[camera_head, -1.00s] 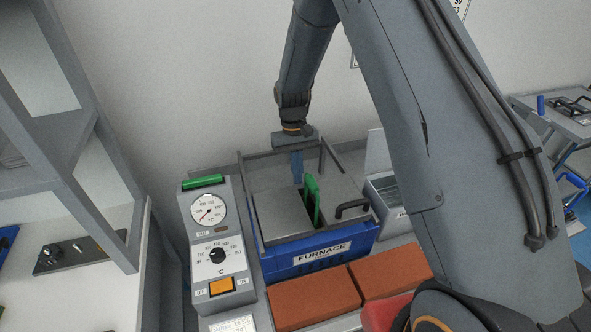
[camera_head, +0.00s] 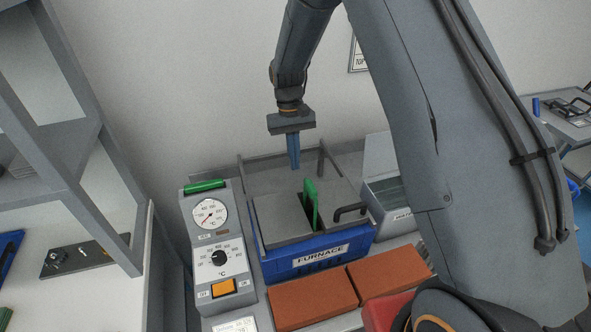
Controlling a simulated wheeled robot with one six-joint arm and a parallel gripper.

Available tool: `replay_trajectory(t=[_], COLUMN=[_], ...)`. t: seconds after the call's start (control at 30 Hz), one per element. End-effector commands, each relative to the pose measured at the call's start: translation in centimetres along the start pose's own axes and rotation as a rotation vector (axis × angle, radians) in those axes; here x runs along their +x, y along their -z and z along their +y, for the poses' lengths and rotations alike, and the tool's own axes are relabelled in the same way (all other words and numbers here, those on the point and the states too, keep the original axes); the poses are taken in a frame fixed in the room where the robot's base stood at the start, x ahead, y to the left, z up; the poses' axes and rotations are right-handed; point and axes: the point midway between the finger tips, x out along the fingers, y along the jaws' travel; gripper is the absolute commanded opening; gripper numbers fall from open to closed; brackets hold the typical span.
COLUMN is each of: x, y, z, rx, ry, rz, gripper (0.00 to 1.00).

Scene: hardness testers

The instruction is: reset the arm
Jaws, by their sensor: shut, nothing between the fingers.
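My gripper (camera_head: 294,165) hangs from my arm, pointing down, above the back part of the furnace (camera_head: 318,258). Its blue fingers are together with nothing between them. A green upright piece (camera_head: 311,203) stands in the dark slot of the furnace top, just below and to the right of the fingertips, apart from them. My arm links fill the upper middle and right of the view.
A control box (camera_head: 217,245) with a dial, a knob and an orange switch stands left of the furnace. Orange bricks (camera_head: 312,299) lie in front. An open grey box (camera_head: 383,190) stands to the right. A grey shelf frame (camera_head: 75,160) is at the left.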

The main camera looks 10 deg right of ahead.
Motion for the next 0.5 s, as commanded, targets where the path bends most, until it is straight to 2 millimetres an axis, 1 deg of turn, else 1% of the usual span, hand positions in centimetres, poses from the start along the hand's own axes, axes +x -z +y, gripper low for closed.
replay_trajectory(t=[0.03,0.13,0.23,0.37,0.47,0.5], x=[-1.0,-2.0,-2.5,-2.7,-2.9,-3.1], y=[0.0,0.0,0.0,0.0,-0.4,-0.8], z=[0.1,0.1,0.3,0.3,0.7,1.0], rx=[0.001,0.002,0.003,0.004,0.010,0.014], ry=[0.000,0.000,0.000,0.000,0.002,0.003], rz=[0.004,0.005,0.006,0.008,0.017,0.026], gripper=[0.00,0.00,0.00,0.00,0.00,0.00])
